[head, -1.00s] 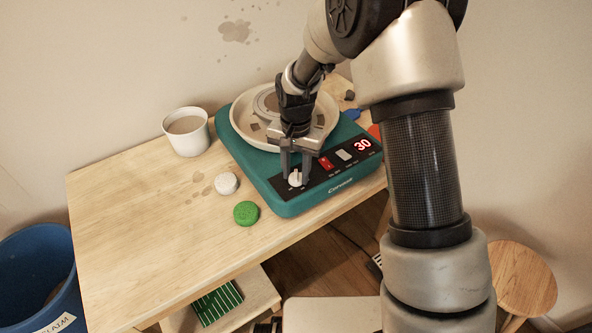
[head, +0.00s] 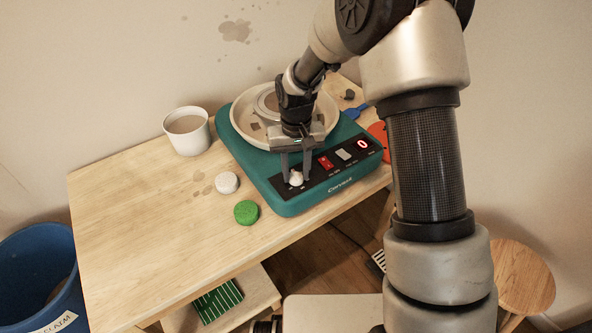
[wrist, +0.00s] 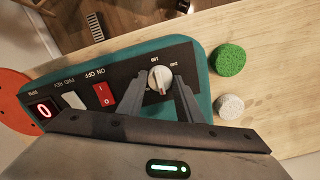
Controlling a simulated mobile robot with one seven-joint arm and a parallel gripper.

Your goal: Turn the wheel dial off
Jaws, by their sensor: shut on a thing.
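The wheel dial (head: 295,178) is a small white knob on the black front panel of the teal pottery wheel (head: 285,204). My gripper (head: 296,179) points down over it, with one finger on each side, shut on the knob. In the wrist view the dial (wrist: 159,77) shows between the two fingers (wrist: 162,88), with a red mark on its near side and the labels 180 and 240 beyond it. The red display (head: 362,144) reads 0, also in the wrist view (wrist: 43,112). The red on/off switch (wrist: 104,95) is beside the dial.
A white cup (head: 187,131) stands left of the wheel. A white round piece (head: 226,182) and a green sponge (head: 246,212) lie near its left corner. The table's (head: 130,220) left part is clear. A blue bucket (head: 38,275) stands at lower left.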

